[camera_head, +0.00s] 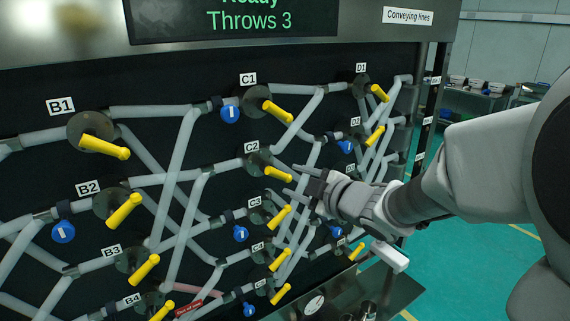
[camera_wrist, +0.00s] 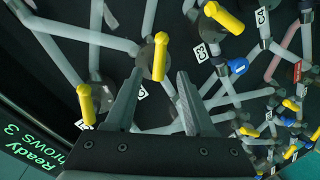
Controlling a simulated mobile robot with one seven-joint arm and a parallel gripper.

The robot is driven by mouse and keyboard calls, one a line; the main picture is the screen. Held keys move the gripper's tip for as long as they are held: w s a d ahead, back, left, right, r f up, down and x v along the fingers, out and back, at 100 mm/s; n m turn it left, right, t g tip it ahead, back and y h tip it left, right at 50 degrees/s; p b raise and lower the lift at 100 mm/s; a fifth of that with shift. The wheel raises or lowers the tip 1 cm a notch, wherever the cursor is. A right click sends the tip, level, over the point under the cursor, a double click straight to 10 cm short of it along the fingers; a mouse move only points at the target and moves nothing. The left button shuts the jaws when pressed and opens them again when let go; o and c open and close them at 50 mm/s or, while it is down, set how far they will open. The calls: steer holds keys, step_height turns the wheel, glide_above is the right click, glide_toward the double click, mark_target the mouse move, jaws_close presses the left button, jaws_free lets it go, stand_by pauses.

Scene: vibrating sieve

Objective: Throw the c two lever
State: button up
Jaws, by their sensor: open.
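The C2 lever (camera_head: 277,173) is a yellow handle on a dark round hub beside the C2 label (camera_head: 252,146), in the middle of the panel. It points right and slightly down in the head view. My gripper (camera_head: 292,180) is open and empty, just right of this handle. In the wrist view, what seems to be the same lever (camera_wrist: 160,55) stands ahead of my open gripper (camera_wrist: 160,72), in line with the gap between its fingers. I cannot tell whether a finger touches it.
The C1 lever (camera_head: 277,111) is above and the C3 lever (camera_head: 278,217) below, both close by. Grey pipes and blue tags (camera_head: 229,114) cover the dark panel. A display (camera_head: 235,20) reads Throws 3. Green floor (camera_head: 470,260) is open at right.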

mark_target(280, 175)
steer(key=x, duration=0.8)
jaws_close()
